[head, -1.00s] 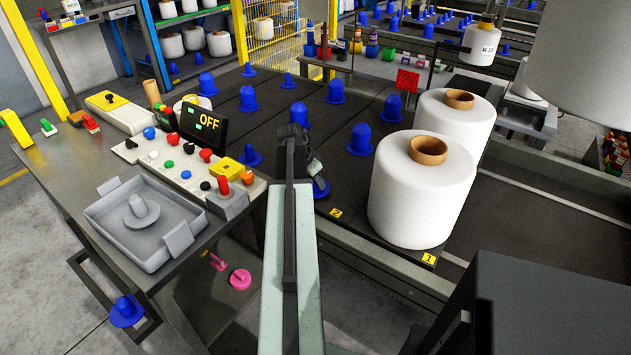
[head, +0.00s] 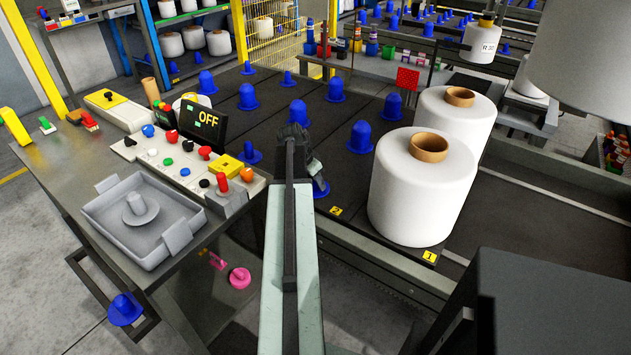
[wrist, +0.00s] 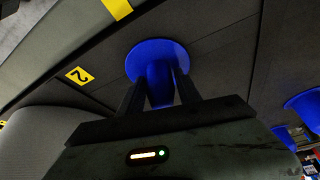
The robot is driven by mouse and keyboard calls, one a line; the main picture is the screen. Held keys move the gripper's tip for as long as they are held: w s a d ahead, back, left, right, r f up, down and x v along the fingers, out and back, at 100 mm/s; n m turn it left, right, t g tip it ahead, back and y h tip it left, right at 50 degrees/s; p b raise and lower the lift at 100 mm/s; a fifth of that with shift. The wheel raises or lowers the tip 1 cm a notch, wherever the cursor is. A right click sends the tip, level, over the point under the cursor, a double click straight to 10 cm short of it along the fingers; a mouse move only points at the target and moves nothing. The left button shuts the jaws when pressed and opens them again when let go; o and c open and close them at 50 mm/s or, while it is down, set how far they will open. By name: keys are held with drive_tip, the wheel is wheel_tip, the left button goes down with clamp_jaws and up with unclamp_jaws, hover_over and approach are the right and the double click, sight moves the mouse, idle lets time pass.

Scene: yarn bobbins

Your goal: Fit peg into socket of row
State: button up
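My gripper (wrist: 157,72) has its two dark fingers on either side of a blue peg (wrist: 160,86), closed against it. The peg has a round flange at its far end, seen in the wrist view. In the head view my arm hides most of this peg, and only its right part (head: 320,188) shows, at the front of row 2 by the yellow label 2 (head: 335,211). I cannot tell whether its foot sits in a socket, which is hidden. Other blue pegs (head: 361,137) stand upright in the rows on the dark deck (head: 225,105).
Two big white bobbins (head: 423,190) stand right of my gripper in row 1, and another hangs at upper right (head: 585,60). A control panel (head: 180,160) and a grey tray (head: 115,232) with a grey peg are at left. A blue peg (head: 125,309) shows lower left.

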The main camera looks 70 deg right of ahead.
drive_tip(key=shift+o, duration=1)
drive_tip(key=p+v, duration=0.7)
drive_tip(key=shift+r, duration=0.35)
drive_tip(key=shift+w+a, duration=0.1)
